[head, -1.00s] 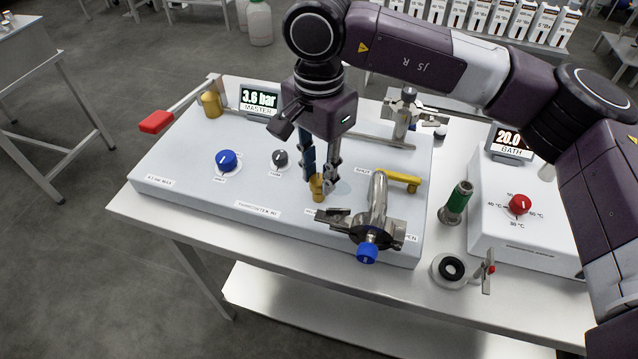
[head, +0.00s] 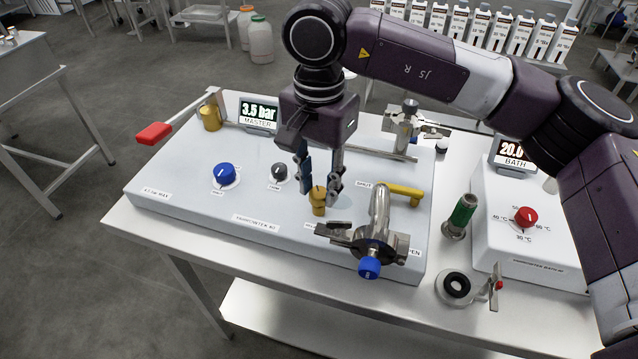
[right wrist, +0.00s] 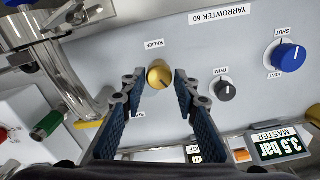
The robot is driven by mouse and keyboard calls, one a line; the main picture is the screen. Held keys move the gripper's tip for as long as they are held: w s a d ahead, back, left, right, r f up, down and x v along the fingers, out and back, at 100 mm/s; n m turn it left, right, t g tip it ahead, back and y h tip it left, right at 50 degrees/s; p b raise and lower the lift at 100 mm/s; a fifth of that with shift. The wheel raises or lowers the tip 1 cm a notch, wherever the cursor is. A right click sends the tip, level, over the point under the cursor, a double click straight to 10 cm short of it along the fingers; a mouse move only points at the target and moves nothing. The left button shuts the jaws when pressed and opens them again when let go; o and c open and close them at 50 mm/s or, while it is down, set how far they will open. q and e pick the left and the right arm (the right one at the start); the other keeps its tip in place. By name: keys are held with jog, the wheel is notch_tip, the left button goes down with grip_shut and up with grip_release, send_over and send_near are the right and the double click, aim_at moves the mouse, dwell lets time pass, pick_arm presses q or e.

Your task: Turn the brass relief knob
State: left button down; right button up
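The brass relief knob (head: 318,200) stands upright on the front of the white panel (head: 190,165). In the right wrist view the brass knob (right wrist: 160,74), with a dark mark on its top, sits below the RELIEF label (right wrist: 154,43). My right gripper (head: 321,190) is just above the knob, pointing down, with a finger on either side and clear gaps to it. In the right wrist view the spread fingers of my right gripper (right wrist: 158,84) hold nothing. My left gripper is not in view.
A steel clamp fitting with a blue knob (head: 369,267) stands close right of the relief knob, with a yellow handle (head: 405,193) behind. The blue vent knob (head: 224,174) and grey trim knob (head: 280,172) are to the left. The master display (head: 259,113) reads 3.5 bar.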

aim_at(319, 192)
jog(key=shift+o, duration=1.2)
jog(key=shift+r, duration=0.1)
notch_tip(319, 192, up, 12)
